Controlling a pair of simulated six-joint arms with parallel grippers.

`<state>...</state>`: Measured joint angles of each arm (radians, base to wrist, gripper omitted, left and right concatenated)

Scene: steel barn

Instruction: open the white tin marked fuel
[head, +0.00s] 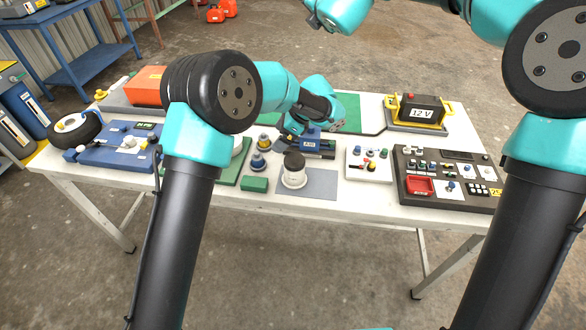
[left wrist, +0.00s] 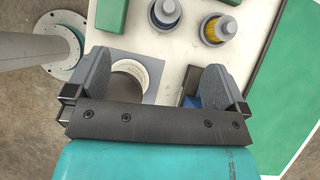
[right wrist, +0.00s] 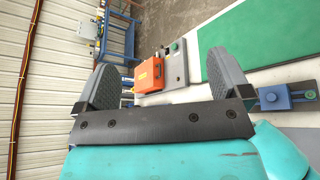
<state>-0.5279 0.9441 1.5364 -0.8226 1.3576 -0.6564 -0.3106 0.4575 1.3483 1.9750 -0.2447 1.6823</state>
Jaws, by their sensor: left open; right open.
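A round white tin (head: 293,182) with a black top (head: 294,160) stands upright on a grey mat (head: 320,184) at the table's front middle. No marking on it can be read. My left gripper (left wrist: 155,85) is open and empty. In the left wrist view a round white thing (left wrist: 134,70), apparently this tin, shows beyond and between the fingers, nearer the left one; its lower part is hidden by the gripper. In the head view the left gripper is just behind the tin, partly hidden. My right gripper (right wrist: 165,80) is open and empty, high above the table's far side.
A green block (head: 253,184) and two small bottles (head: 258,162) stand left of the tin. A white switch panel (head: 369,164) and a dark control board (head: 445,180) lie to its right. A 12 V battery (head: 420,110) stands behind. An orange case (right wrist: 149,74) is at the far left.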

